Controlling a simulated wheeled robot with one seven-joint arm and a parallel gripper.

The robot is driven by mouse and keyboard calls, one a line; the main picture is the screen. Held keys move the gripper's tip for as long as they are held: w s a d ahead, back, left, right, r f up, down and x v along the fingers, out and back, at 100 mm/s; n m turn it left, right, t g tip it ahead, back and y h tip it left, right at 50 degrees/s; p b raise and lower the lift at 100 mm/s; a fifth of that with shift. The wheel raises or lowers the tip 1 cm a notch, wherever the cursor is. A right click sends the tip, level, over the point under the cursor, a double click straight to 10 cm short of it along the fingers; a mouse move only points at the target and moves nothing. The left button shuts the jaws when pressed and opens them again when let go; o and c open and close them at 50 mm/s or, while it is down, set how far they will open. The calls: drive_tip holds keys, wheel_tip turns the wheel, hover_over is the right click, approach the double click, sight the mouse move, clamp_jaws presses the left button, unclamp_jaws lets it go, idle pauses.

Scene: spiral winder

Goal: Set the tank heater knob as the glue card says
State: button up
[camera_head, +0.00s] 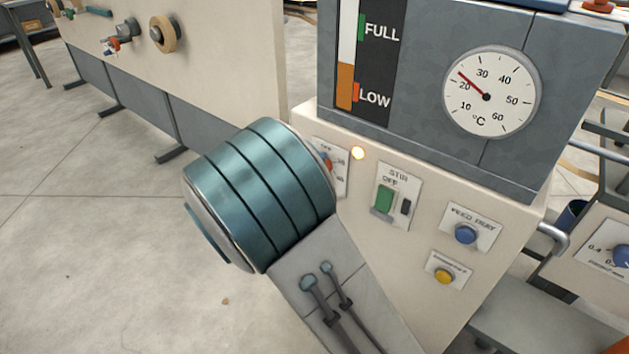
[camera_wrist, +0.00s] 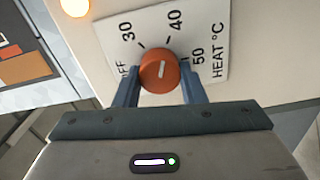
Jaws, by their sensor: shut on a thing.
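The orange heater knob (camera_wrist: 154,82) sits on a white plate (camera_wrist: 213,30) marked OFF, 30, 40, 50 and HEAT °C in the wrist view. My gripper (camera_wrist: 160,88) is shut on the knob, one finger on each side. No glue card shows in either view.
A lit amber lamp (camera_head: 358,153) is beside the heater plate. A green stir switch (camera_head: 385,199), blue button (camera_head: 465,234) and yellow button (camera_head: 444,277) are to the right. The temperature gauge (camera_head: 510,120) reads a little over 20 °C. The level strip's orange column (camera_head: 345,82) stands near LOW.

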drive_tip(key=shift+a+m+b, duration=0.1)
drive_tip(key=shift+m+b, duration=0.5)
drive_tip(key=shift+b, duration=0.05)
drive_tip(key=o, duration=1)
drive_tip(key=p+v, duration=0.2)
drive_tip(key=v, duration=1.1)
drive_tip(key=shift+s+a+p, duration=0.2)
drive_tip(key=shift+s+p, duration=0.1)
drive_tip(key=shift+p, duration=0.1)
